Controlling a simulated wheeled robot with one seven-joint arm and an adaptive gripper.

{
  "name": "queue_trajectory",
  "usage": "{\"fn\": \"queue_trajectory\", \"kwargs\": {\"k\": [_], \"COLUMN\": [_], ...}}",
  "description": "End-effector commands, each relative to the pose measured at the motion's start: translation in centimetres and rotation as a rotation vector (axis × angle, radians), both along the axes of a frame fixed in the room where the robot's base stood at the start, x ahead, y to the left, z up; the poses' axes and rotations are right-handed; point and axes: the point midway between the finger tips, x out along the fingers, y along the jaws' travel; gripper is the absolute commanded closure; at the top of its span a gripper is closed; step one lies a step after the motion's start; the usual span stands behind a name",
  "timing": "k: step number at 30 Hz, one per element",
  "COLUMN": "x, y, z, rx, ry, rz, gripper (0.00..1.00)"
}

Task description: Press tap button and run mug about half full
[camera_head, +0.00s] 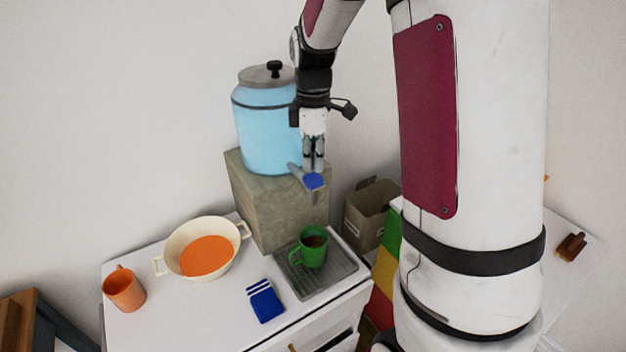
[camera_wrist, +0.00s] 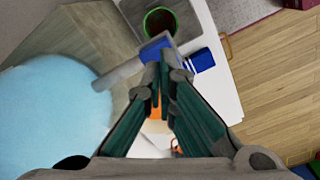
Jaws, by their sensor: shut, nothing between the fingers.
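The blue drink dispenser (camera_head: 266,130) stands on a stone-like block (camera_head: 275,205). Its grey tap has a blue button (camera_head: 313,181) on top, which also shows in the wrist view (camera_wrist: 152,48). My gripper (camera_head: 313,168) is shut and empty, pointing down with its tips just above or at the button; I cannot tell whether they touch. In the wrist view the fingertips (camera_wrist: 172,68) lie beside the button. The green mug (camera_head: 306,256) stands upright on the drip tray (camera_head: 335,281) below the tap. Its inside looks dark brown; the water level cannot be made out. No stream shows.
A cream pan (camera_head: 179,272) with an orange inside, an orange mug (camera_head: 124,289) and a folded blue cloth (camera_head: 264,300) lie on the white counter (camera_head: 190,320). A brown box (camera_head: 370,212) stands right of the block. The wall is close behind.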

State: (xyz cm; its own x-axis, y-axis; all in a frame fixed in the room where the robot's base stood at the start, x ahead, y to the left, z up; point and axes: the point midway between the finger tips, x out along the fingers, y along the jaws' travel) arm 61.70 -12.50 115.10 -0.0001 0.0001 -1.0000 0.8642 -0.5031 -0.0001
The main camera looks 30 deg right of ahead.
Motion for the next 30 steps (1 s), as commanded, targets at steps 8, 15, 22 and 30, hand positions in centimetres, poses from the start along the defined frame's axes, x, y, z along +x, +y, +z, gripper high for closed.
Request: {"fn": "queue_trajectory", "kwargs": {"k": [8, 15, 22, 30], "x": [0.0, 0.0, 0.0, 0.0], "y": [0.0, 0.0, 0.0, 0.0], "z": [-0.6, -1.3, -1.9, -2.6], "rx": [0.001, 0.001, 0.000, 0.001], "ry": [0.001, 0.002, 0.000, 0.001], "rz": [0.000, 0.000, 0.000, 0.000], "gripper": [1.00, 1.00, 1.00, 1.00]}}
